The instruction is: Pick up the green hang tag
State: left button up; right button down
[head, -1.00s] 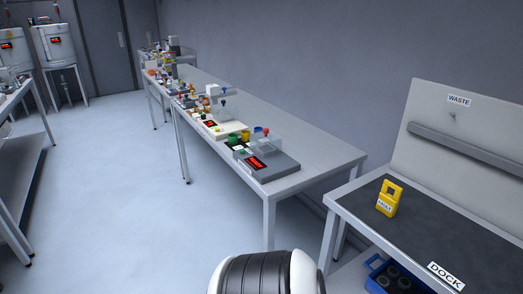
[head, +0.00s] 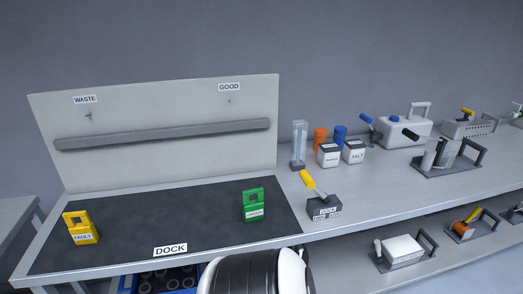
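The green hang tag (head: 253,204) stands on the dark dock mat at the right side, below the GOOD label. It has a square opening near its top and a white label with print too small to read. Neither gripper shows in the head view. A rounded black and white part of my own body is at the bottom middle, below and apart from the green tag.
A yellow FAULT tag (head: 81,228) stands at the left of the dock mat (head: 165,212). Behind is a board (head: 160,103) with WASTE and GOOD hooks and a grey rail. A yellow-handled block (head: 322,206) stands right of the mat. The mat's middle is clear.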

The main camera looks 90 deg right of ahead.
aim_at(253, 210)
jog(key=z, duration=2.7)
